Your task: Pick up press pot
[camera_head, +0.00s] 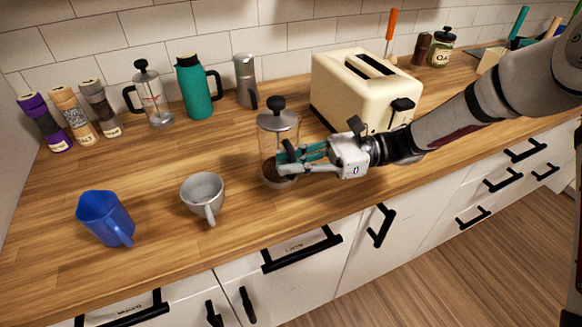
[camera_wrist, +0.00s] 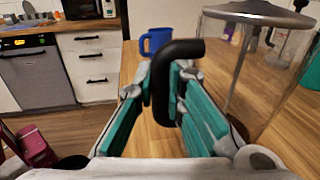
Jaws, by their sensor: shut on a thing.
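A glass press pot (camera_head: 277,137) with a dark knob and metal lid stands upright on the wooden counter, with dark contents at its bottom. My gripper (camera_head: 284,157) reaches it from the right, at the pot's lower half. In the wrist view, the pot's black handle (camera_wrist: 183,51) runs between the teal finger pads of my gripper (camera_wrist: 172,100), which are shut on it. The pot's glass body and lid (camera_wrist: 262,12) show at the right there. A second press pot (camera_head: 152,95) stands at the back left of the counter.
A grey cup (camera_head: 203,191) and a blue pitcher (camera_head: 104,217) stand left of the pot. A cream toaster (camera_head: 363,92) is close behind my gripper. A teal flask (camera_head: 195,88) and a moka pot (camera_head: 245,80) stand near the tiled wall. The counter's front edge is bare.

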